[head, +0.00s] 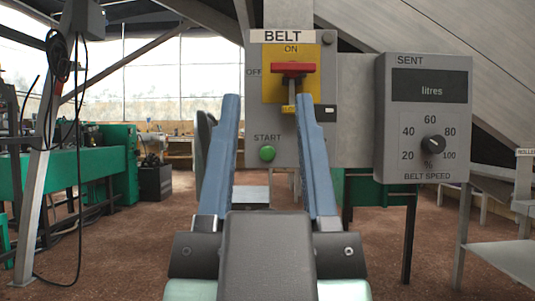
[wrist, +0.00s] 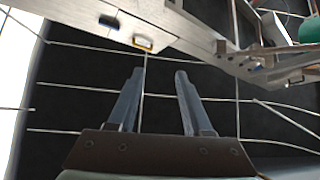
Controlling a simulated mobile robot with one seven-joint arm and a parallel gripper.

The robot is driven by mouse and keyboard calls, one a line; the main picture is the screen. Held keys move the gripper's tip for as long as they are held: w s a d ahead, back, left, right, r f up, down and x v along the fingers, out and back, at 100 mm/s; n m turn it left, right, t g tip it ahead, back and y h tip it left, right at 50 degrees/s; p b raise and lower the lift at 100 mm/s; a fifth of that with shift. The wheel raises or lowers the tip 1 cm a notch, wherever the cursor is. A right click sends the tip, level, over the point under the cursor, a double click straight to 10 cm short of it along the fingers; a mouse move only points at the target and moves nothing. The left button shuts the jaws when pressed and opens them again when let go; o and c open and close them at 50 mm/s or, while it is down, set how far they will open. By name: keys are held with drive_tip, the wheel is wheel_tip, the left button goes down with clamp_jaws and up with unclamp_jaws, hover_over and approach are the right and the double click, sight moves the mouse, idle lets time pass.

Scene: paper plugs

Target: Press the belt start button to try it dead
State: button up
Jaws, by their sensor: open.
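The green start button (head: 267,153) sits low on the grey belt panel (head: 257,120), under the word START. Above it a red switch handle (head: 294,68) lies level on a yellow plate, in line with OFF at its left; ON is marked above. A yellow lock (head: 289,109) hangs below the handle, partly behind a finger. My gripper (head: 267,103) is open and empty in front of the panel. In the head view its blue fingers stand either side of the button, tips above it. The gripper shows in the wrist view (wrist: 157,74); the button cannot be made out there.
A grey belt speed box (head: 423,120) with a black dial stands right of the panel. A grey side table (head: 500,260) is at the far right. A green machine (head: 75,160) and a post with hanging cable (head: 45,150) stand at the left.

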clamp_jaws()
idle(1.8)
